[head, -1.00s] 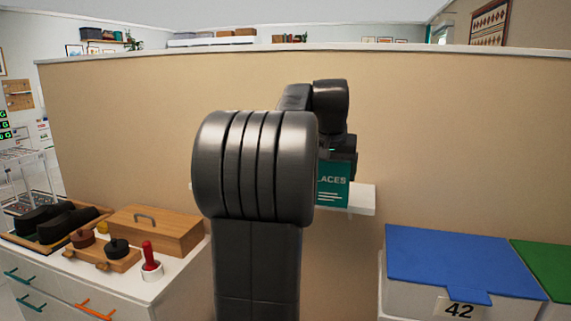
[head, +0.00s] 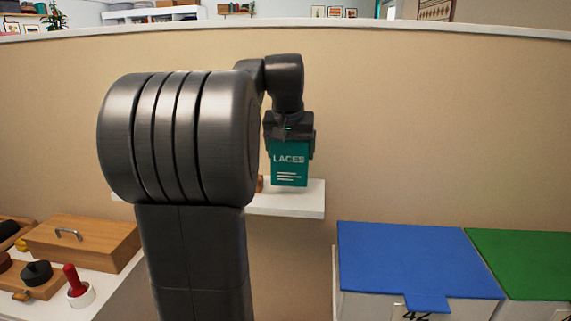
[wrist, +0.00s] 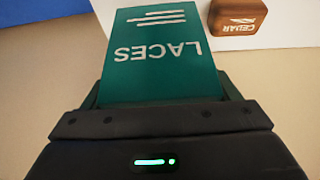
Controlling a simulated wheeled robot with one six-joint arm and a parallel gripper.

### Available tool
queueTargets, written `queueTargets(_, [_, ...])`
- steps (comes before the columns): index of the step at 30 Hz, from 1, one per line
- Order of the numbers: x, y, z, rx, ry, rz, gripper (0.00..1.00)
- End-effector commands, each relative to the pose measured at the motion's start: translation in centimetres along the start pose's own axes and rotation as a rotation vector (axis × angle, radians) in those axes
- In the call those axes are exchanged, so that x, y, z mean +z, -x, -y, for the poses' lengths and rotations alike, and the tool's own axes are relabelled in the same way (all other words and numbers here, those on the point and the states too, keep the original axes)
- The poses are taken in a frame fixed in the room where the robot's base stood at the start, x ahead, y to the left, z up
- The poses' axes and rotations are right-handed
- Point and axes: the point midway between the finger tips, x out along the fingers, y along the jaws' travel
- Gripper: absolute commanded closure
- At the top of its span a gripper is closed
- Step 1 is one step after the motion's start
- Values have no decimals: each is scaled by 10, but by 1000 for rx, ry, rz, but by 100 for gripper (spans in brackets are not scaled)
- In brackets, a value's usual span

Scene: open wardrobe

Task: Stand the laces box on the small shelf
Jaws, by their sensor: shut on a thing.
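The laces box (head: 289,165) is a teal box with white "LACES" lettering. My gripper (head: 289,145) is shut on its upper part and holds it upright, lettering facing the head camera. The small shelf (head: 295,206) is a white board on the tan wall, and the box's lower edge shows in front of or over it. I cannot tell whether the box touches the shelf. In the wrist view the laces box (wrist: 160,55) lies between the fingers of my gripper (wrist: 163,100), and the white shelf (wrist: 285,35) shows beyond.
A brown wooden cedar block (wrist: 239,15) sits on the shelf beside the laces box; my arm mostly hides it in the head view (head: 260,183). A blue-lidded bin (head: 410,260) and a green-lidded bin (head: 530,260) stand lower right. A wooden box (head: 85,243) is lower left.

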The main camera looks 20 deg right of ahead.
Motion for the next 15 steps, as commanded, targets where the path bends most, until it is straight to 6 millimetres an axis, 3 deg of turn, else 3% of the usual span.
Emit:
queueTargets(6, [13,-28,0,0,0,2,44])
queueTargets(15, [15,-33,0,0,0,-1,44])
